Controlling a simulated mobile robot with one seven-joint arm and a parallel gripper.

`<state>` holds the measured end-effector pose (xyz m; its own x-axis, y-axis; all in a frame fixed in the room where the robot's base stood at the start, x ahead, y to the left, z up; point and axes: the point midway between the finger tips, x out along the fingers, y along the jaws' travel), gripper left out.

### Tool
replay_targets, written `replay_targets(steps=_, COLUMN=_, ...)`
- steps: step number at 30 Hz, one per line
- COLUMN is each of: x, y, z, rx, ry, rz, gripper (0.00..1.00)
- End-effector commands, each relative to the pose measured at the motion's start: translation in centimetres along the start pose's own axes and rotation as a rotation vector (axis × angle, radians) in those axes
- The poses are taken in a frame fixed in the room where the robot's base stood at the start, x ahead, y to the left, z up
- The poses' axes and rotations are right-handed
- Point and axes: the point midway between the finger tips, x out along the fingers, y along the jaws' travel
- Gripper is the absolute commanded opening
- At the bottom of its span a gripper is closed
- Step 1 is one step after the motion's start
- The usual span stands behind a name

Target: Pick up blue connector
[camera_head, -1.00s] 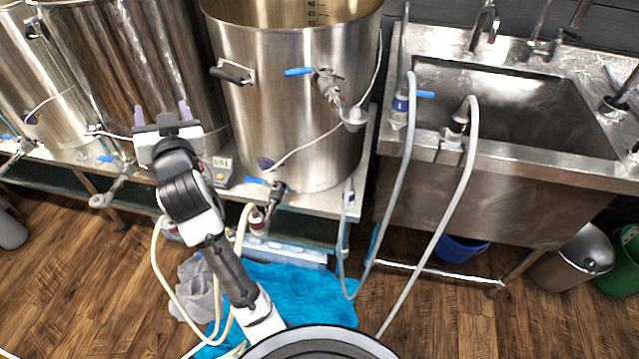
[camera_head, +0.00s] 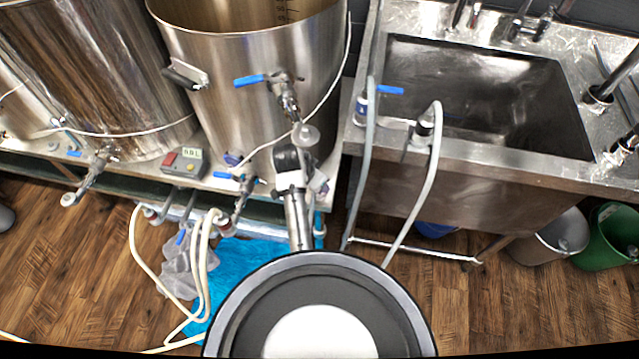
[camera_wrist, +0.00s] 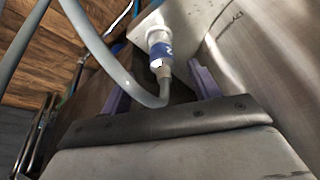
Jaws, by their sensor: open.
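The blue connector (camera_wrist: 160,52) is a blue-banded, pale fitting on the end of a grey hose. In the wrist view it sits near the top centre, against a pale metal corner, just ahead of and between my fingertips. My gripper (camera_wrist: 158,86) is open, with its two purple fingers spread to either side of the connector's hose end. Nothing is held. In the head view my arm reaches to the front right of the middle kettle, and its own links hide most of my gripper and the connector.
The steel kettle (camera_head: 240,95) and its valve with a blue handle (camera_head: 250,80) stand close to my arm. The sink (camera_head: 480,95) is to the right, with grey hoses (camera_head: 428,180) hanging over its edge. A blue cloth (camera_head: 235,275) lies on the wooden floor.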

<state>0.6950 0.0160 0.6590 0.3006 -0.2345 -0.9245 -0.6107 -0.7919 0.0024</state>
Motion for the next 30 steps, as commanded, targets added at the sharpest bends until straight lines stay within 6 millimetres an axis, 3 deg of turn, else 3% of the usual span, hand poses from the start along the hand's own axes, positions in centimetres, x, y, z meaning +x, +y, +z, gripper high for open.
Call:
replay_targets(steps=8, x=2.1, y=0.0, z=-0.1, rx=0.000, ry=0.000, rz=0.000, gripper=0.62)
replay_targets(steps=18, x=6.3, y=-0.3, z=-0.2, rx=0.001, ry=0.001, rz=-0.002, gripper=0.62)
replay_targets(steps=27, x=6.8, y=-0.3, z=-0.1, rx=0.000, ry=0.001, rz=-0.003, gripper=0.62)
replay_targets(steps=30, x=6.8, y=-0.3, z=-0.1, rx=0.000, ry=0.001, rz=-0.003, gripper=0.48)
